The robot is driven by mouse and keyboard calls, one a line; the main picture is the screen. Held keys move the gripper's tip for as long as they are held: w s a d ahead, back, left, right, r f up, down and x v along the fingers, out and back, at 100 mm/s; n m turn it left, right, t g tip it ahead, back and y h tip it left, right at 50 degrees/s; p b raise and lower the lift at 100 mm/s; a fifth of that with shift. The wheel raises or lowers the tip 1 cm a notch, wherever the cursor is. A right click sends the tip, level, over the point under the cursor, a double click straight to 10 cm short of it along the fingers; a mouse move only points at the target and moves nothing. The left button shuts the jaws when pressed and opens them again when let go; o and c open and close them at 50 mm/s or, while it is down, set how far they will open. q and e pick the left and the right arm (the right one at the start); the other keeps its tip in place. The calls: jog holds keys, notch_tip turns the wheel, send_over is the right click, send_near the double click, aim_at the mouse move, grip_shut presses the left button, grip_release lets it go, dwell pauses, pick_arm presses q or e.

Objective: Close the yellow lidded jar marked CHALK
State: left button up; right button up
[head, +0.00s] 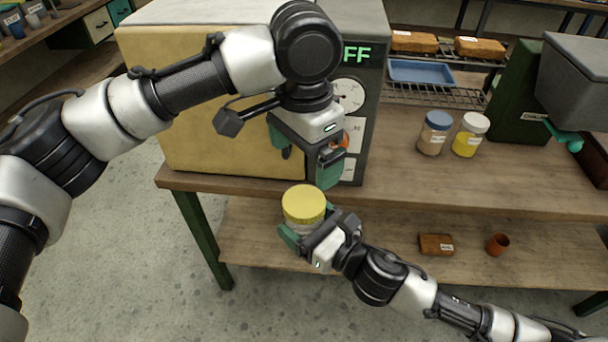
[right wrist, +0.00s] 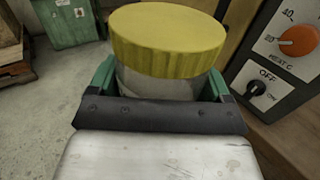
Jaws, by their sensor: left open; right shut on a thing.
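The jar (head: 306,226) with a yellow lid (head: 303,203) is held upright in front of the bench edge. My right gripper (head: 304,240) is shut on the jar's pale body below the lid. In the right wrist view the yellow lid (right wrist: 168,40) sits on top of the jar body (right wrist: 160,86), between the green fingers. I cannot tell how tight the lid is. No CHALK label shows from these sides. My left gripper (head: 305,165) is open and empty, above and a little behind the lid, in front of the oven's control panel.
A large oven (head: 190,110) with dials and an OFF display stands on the bench (head: 500,190) behind my left gripper. A blue-lidded jar (head: 434,133) and a white-lidded yellow jar (head: 470,135) stand at right. A brick (head: 436,244) and small pot (head: 497,244) sit on the lower shelf.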

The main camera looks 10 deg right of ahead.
pick_arm(q)
jog(key=shift+r, duration=1)
